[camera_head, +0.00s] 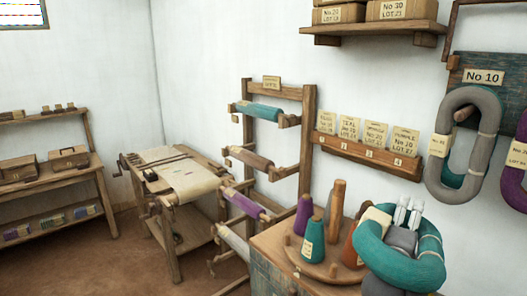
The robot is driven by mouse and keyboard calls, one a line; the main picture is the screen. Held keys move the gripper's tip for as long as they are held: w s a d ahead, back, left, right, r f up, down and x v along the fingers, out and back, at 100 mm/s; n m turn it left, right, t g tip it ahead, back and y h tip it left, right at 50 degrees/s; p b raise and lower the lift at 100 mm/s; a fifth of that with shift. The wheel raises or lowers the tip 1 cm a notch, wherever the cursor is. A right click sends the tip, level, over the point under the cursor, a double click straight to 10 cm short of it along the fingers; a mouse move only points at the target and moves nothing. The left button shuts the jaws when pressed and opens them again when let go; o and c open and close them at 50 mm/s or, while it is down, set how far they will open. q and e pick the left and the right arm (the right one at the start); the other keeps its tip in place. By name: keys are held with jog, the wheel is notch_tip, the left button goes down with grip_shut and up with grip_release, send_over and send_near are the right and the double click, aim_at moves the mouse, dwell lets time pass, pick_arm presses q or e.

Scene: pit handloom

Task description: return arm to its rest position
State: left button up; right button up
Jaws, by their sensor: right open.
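My right gripper (408,212) is at the lower right, with its pale fingertips pointing up and apart. A teal yarn hank (428,270) with a cream tag (375,221) forms a ring around the gripper's grey body. I cannot tell whether the hank touches the gripper or hangs on it. Nothing shows between the fingertips. My left gripper is not in view.
A wooden stand (270,240) with purple and teal cones is just left of my gripper. A card rail (365,157) and a grey hank (480,110) on a wall peg are above. A roller rack (307,130) and loom table (170,165) stand further left.

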jog(key=s+a+f+m+g+y, duration=0.1)
jog(key=s+a+f+g+y, duration=0.1)
jog(key=s+a+f, duration=0.35)
jog(key=s+a+f+g+y, duration=0.1)
jog(key=s+a+f+y, duration=0.15)
jog(key=f, duration=0.55)
jog(key=s+a+f+m+g+y, duration=0.1)
jog(key=s+a+f+g+y, duration=0.2)
jog(key=f, duration=0.4)
jog(key=s+f+m+g+y, duration=0.15)
jog(key=s+f, duration=0.25)
jog(key=s, duration=0.4)
jog(key=s+a+f+m+g, duration=0.1)
jog(key=s+f+m+g, duration=0.15)
jog(key=s, duration=0.45)
jog(key=s+f+m+g+y, duration=0.1)
jog(key=s+f+m, duration=0.25)
jog(key=s, duration=0.45)
notch_tip(320, 180, down, 33)
jog(key=s+g+b, duration=0.1)
jog(key=s+b, duration=0.2)
jog(key=b, duration=0.1)
jog(key=s+d+f+n+g+b, duration=0.1)
jog(key=s+d+f+b, duration=0.2)
jog(key=s+f, duration=1.2)
notch_tip(320, 180, down, 3)
jog(key=shift+s+r+g, duration=0.2)
jog(key=shift+s+g, duration=0.1)
